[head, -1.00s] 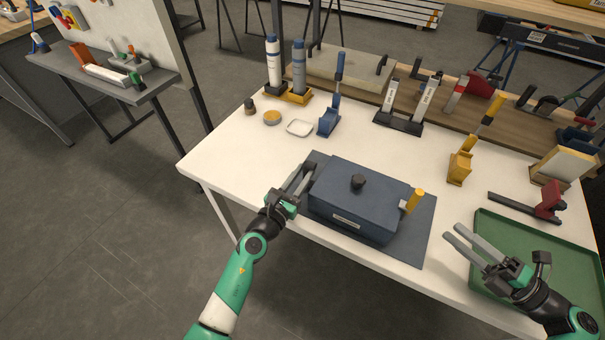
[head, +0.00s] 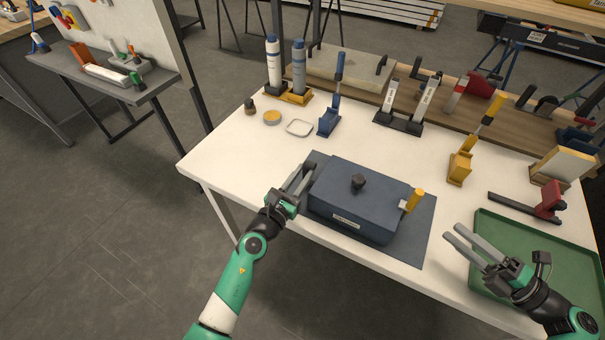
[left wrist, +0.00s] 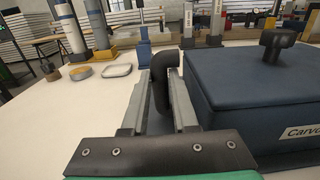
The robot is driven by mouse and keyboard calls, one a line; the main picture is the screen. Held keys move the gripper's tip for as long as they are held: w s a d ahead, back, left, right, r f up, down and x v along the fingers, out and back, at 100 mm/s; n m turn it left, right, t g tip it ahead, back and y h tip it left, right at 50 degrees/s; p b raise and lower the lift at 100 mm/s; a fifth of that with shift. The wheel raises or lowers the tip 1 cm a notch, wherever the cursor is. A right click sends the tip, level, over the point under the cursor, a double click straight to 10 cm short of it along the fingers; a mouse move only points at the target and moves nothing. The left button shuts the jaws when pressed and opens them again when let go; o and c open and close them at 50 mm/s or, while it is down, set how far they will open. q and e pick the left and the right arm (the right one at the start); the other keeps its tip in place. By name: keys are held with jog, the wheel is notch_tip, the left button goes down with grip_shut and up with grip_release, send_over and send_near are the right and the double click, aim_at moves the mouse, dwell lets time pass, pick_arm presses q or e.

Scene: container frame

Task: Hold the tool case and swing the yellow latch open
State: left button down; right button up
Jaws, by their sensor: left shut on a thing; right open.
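The blue tool case (head: 345,203) sits closed on a dark mat (head: 420,240) near the front of the white table. It has a black knob (head: 358,182) on its lid. The yellow latch (head: 414,197) stands tilted upward at the case's right end. My left gripper (head: 304,176) is at the case's left end. In the left wrist view its fingers (left wrist: 167,95) are shut on a black curved handle (left wrist: 166,75) beside the case (left wrist: 250,80). My right gripper (head: 451,236) is open and empty, to the right of the case, over the green tray's left edge.
The green tray (head: 560,248) lies at the right. A red clamp (head: 548,202) and a yellow-based tool (head: 460,168) stand behind it. Bottles (head: 273,65), a tin (head: 271,117), a small dish (head: 299,128) and a blue stand (head: 329,122) are at the back left. The left front tabletop is clear.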

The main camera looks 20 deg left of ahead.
jog(key=c, duration=0.7)
jog(key=shift+w+a+r, duration=0.1)
jog(key=shift+w, duration=0.05)
grip_shut()
jog(key=w+a+r+m+t+h, duration=0.95)
jog(key=w+r+m+t, duration=0.3)
jog(key=r, duration=0.35)
jog(key=s+a+f+g+h, duration=0.2)
jog(key=s+a+f+h, duration=0.1)
jog(key=s+f, duration=0.5)
jog(key=s+a+f+m+g+h, duration=0.1)
jog(key=s+a+f+g+h, duration=0.1)
jog(key=s+a+f+h, duration=0.2)
jog(key=s+f, duration=0.3)
jog(key=s, duration=0.1)
jog(key=shift+s+a+f, duration=0.2)
jog(key=shift+a+f, duration=0.05)
jog(key=shift+f, duration=0.1)
